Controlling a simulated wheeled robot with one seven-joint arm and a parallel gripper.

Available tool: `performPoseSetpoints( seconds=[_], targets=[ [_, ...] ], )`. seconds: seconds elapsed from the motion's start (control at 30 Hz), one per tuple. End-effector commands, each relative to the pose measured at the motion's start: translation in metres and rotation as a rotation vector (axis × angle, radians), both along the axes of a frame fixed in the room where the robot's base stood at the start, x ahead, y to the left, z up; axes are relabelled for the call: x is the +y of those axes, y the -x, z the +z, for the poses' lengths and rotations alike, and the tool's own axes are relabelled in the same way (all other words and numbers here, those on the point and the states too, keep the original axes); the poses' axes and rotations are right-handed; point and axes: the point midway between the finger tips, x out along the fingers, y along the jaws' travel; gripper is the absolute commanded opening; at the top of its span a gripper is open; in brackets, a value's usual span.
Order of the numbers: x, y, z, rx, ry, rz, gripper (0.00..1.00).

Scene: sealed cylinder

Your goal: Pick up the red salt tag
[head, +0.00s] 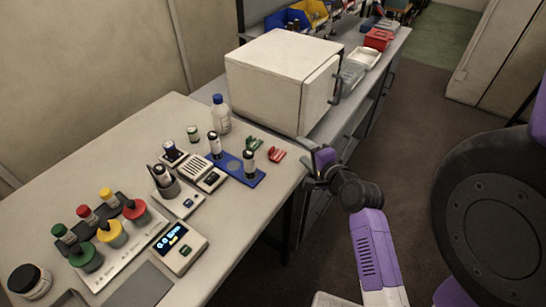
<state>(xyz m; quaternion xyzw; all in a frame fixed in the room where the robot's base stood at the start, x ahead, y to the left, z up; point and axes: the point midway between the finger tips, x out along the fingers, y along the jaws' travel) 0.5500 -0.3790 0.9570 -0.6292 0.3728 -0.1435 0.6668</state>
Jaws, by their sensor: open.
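A small red tag (276,155), most likely the salt tag, lies flat on the table near its right edge. A similar green tag (254,143) lies just behind and left of it. My gripper (308,172) is in the head view at the table's right edge, to the right of the red tag and apart from it. It is open, and I see nothing held in it. The fingers are small and partly hidden by the wrist.
A blue rack (225,158) with dark-capped vials stands left of the red tag. A white box-shaped appliance (275,80) stands behind. Several devices, a clear bottle (220,115) and coloured knobbed stands fill the left. The table (265,205) is bare in front of the tag.

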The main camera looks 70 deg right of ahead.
Motion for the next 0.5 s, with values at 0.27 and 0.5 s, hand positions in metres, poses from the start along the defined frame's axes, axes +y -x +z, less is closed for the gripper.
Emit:
performPoseSetpoints(
  seconds=[0.27,0.5],
  targets=[
    [-0.047,0.005,0.0,-0.388,-0.544,-0.092,0.51],
    [-0.022,-0.01,-0.007,-0.587,-1.053,-0.101,0.51]
  ],
)
